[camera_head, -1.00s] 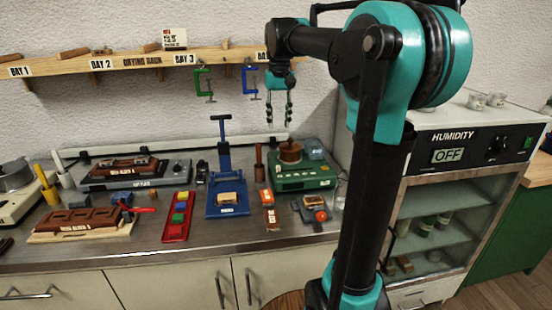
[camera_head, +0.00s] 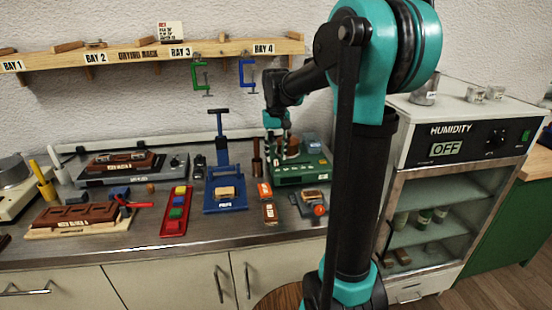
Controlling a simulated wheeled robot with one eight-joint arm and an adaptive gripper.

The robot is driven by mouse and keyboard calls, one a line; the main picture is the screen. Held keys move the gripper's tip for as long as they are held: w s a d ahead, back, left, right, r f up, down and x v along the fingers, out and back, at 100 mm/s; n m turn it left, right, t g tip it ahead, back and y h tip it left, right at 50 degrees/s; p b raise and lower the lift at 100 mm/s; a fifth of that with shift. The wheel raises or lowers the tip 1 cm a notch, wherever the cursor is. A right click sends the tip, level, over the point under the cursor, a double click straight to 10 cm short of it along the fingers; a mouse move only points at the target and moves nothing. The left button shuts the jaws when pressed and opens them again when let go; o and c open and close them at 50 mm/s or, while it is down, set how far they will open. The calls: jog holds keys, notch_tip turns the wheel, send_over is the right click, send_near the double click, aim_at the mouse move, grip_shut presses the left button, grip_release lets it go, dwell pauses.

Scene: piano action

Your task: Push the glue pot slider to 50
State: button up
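The glue pot (camera_head: 293,148) is a small brown pot on a green base unit (camera_head: 305,174) at the right end of the bench. The front of the unit has small markings, but its slider and value are too small to make out. My gripper (camera_head: 279,146) points down at the left side of the pot, over the green unit, and hides part of it. I cannot tell whether it touches the pot or the unit. Its fingers are small and dark, so their opening is unclear.
A blue press (camera_head: 222,182) stands left of the green unit, with a wooden-handled tool (camera_head: 257,160) between them. A small device with a red knob (camera_head: 314,205) sits in front. Clamps (camera_head: 247,76) hang from the shelf above. The humidity cabinet (camera_head: 455,150) stands right, reading OFF.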

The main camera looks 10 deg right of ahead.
jog(key=shift+f, duration=1.05)
grip_shut()
